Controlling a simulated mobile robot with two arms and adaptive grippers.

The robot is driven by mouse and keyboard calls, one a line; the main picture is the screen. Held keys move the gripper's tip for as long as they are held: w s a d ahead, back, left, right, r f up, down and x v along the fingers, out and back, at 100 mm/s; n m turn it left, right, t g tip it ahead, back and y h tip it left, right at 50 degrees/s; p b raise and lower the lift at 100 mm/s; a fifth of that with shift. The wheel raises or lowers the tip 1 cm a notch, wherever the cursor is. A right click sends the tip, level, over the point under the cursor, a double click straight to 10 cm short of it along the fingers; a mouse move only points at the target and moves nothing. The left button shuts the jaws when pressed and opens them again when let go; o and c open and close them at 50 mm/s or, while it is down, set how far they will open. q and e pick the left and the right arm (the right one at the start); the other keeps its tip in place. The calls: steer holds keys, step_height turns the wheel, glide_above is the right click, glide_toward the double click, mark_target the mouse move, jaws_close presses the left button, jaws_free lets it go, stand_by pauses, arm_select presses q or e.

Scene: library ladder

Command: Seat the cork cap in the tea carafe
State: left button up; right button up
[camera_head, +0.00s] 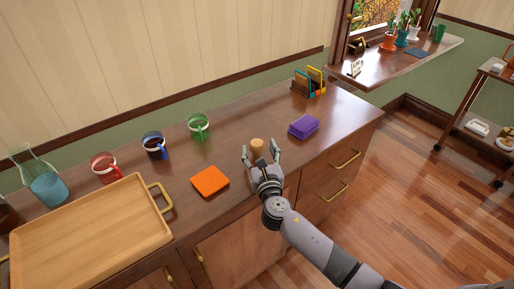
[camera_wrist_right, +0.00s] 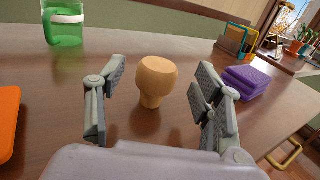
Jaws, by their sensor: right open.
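The tan cork cap (camera_head: 257,145) stands upright on the wooden cabinet top. In the right wrist view the cork cap (camera_wrist_right: 154,80) sits between the spread fingers, with space on both sides. My right gripper (camera_head: 260,158) is open around it and holds nothing; its fingers also show in the right wrist view (camera_wrist_right: 158,100). The glass carafe (camera_head: 47,187) stands at the far left behind the tray, with blue-tinted contents and an open, flared neck. My left gripper is not in view.
A wooden tray (camera_head: 90,240) with brass handles fills the left front. Red (camera_head: 105,167), blue (camera_head: 154,145) and green (camera_head: 199,127) mugs stand along the back. An orange square (camera_head: 209,181) and a purple stack (camera_head: 303,126) flank the cap. An organizer (camera_head: 309,84) stands at the back right.

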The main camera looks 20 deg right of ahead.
mark_target(258, 148)
steer(key=w, duration=0.4)
steer(key=shift+d+f, duration=0.15)
steer(key=shift+f, duration=0.05)
steer(key=shift+s, duration=0.1)
steer(key=shift+r, duration=0.1)
steer(key=shift+c, duration=0.5)
steer(key=c, duration=1)
